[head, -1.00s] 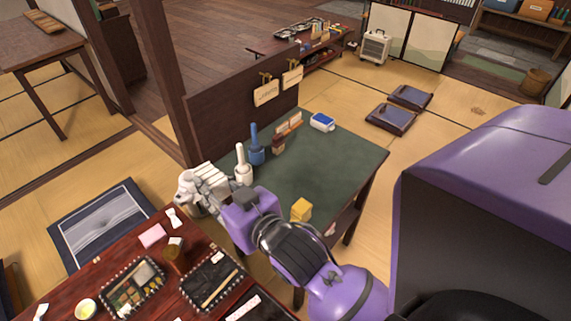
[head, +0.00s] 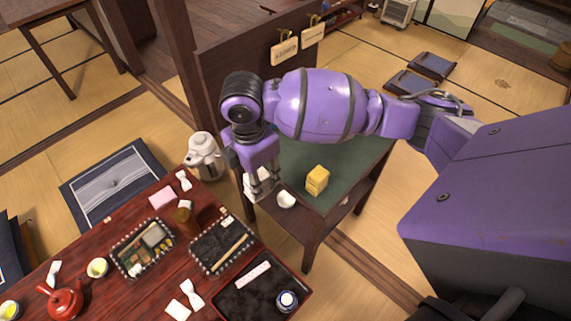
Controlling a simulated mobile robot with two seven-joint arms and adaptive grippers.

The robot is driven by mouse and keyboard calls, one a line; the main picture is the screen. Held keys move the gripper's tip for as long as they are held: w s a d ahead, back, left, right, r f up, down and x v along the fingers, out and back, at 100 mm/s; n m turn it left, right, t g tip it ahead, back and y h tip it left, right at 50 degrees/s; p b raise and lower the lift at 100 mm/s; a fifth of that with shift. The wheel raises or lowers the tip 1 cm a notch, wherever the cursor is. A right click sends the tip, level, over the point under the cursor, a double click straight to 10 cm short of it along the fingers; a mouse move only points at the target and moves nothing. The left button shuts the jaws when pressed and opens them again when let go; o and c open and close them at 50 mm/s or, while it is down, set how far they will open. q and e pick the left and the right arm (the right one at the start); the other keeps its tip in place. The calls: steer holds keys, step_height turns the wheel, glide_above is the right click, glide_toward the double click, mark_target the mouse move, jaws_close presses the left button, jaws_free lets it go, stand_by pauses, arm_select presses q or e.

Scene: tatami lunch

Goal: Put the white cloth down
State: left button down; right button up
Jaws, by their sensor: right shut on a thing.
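My right gripper (head: 263,193) points down at the near left corner of the green-topped side table, beside the red lunch table. It is shut on a white thing, seen as a pale patch (head: 250,183) beside the fingers; this looks like the white cloth, but the fingers hide most of it. I cannot tell whether it touches the side table. My left gripper is not in view.
A white pot (head: 204,156) stands left of my gripper. The red table (head: 120,295) holds trays, cups and a red teapot (head: 66,301).

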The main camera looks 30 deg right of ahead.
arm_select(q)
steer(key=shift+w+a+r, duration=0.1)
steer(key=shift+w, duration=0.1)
arm_select(e)
steer(key=shift+n+h, duration=0.5)
steer(key=d, duration=0.1)
steer(key=d+r, duration=0.2)
steer(key=d, duration=0.1)
steer(key=shift+w+d, duration=0.1)
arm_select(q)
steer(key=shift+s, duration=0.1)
arm_select(e)
steer(key=shift+w, duration=0.1)
